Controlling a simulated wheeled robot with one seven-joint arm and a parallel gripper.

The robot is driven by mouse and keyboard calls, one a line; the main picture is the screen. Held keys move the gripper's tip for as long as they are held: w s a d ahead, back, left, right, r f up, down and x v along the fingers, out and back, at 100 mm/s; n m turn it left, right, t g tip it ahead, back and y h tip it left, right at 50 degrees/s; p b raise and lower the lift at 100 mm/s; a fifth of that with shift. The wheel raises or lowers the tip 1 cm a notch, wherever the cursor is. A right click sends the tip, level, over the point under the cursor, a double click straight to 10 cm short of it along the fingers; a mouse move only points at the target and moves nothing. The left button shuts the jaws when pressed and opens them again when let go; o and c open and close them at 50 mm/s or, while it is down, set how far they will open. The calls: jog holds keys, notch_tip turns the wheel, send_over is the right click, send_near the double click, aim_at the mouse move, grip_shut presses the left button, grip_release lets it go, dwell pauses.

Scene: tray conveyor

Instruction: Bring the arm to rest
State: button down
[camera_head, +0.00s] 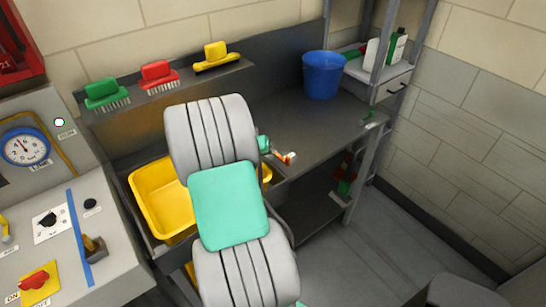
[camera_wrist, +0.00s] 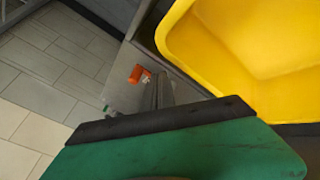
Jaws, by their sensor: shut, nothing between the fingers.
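My arm, in grey and pale teal, rises through the middle of the head view and covers part of the bench. In the wrist view my gripper (camera_wrist: 165,122) fills the bottom edge as a green body with a black strip. It is shut and empty. In the head view it is mostly hidden behind my arm. It is over the bench near a yellow tub (camera_head: 150,206), which also shows in the wrist view (camera_wrist: 235,45). A small orange and white thing (camera_head: 286,157) is beside my wrist at the bench edge; an orange piece also shows in the wrist view (camera_wrist: 140,74).
Green (camera_head: 105,90), red (camera_head: 158,73) and yellow (camera_head: 216,54) brushes sit on the back shelf. A blue bucket (camera_head: 323,75) stands at the bench's back right. A control panel (camera_head: 60,220) is at left. The floor (camera_head: 390,235) at right is mostly clear.

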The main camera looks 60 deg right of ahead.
jog(key=a+f+b+v, duration=0.1)
jog(key=b+v, duration=0.1)
jog(key=v, duration=0.9)
jog(key=a+f+n+t+y, duration=0.1)
jog(key=a+f+n+y, duration=0.2)
jog(key=a, duration=0.6)
jog(key=a+f+n+y, duration=0.2)
jog(key=a+f, duration=0.3)
jog(key=a, duration=0.3)
jog(key=w+a+r+n+t+y, duration=0.1)
jog(key=a+r, duration=0.4)
jog(key=a, duration=0.5)
jog(key=w+a+r+n+t+y, duration=0.1)
jog(key=a+r+n+t, duration=0.3)
jog(key=a, duration=0.6)
jog(key=r+n, duration=0.1)
jog(key=n, duration=0.1)
jog(key=shift+w+a+n, duration=0.3)
jog(key=shift+w+a, duration=0.1)
jog(key=shift+r, duration=0.1)
